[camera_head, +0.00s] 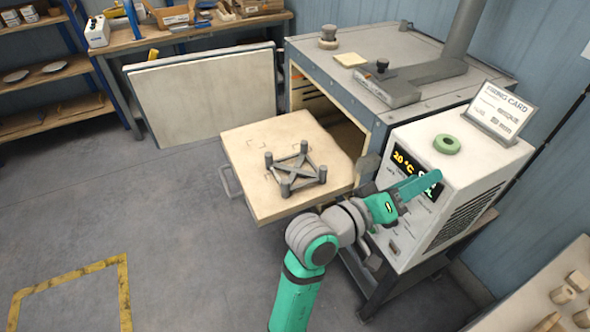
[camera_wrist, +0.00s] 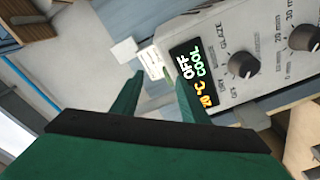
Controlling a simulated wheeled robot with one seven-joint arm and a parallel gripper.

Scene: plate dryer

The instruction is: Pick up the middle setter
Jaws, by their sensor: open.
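One grey setter (camera_head: 296,172), a cross-braced frame with several short upright posts, stands on a pale slab (camera_head: 250,188) pulled out of the kiln front. No other setter can be made out; the kiln's inside is mostly dark. My gripper (camera_head: 425,185) is well to the right of the setter, in front of the control box's display. In the wrist view my gripper (camera_wrist: 158,88) is open with nothing between its green fingers. The setter does not show in the wrist view.
The kiln (camera_head: 400,50) stands behind the slab. The control box (camera_head: 470,175), close by my gripper, carries a green ring (camera_head: 447,145) and a firing card (camera_head: 500,108); its display (camera_wrist: 192,75) reads OFF and COOL. A pale panel (camera_head: 205,95) leans behind. The left floor is clear.

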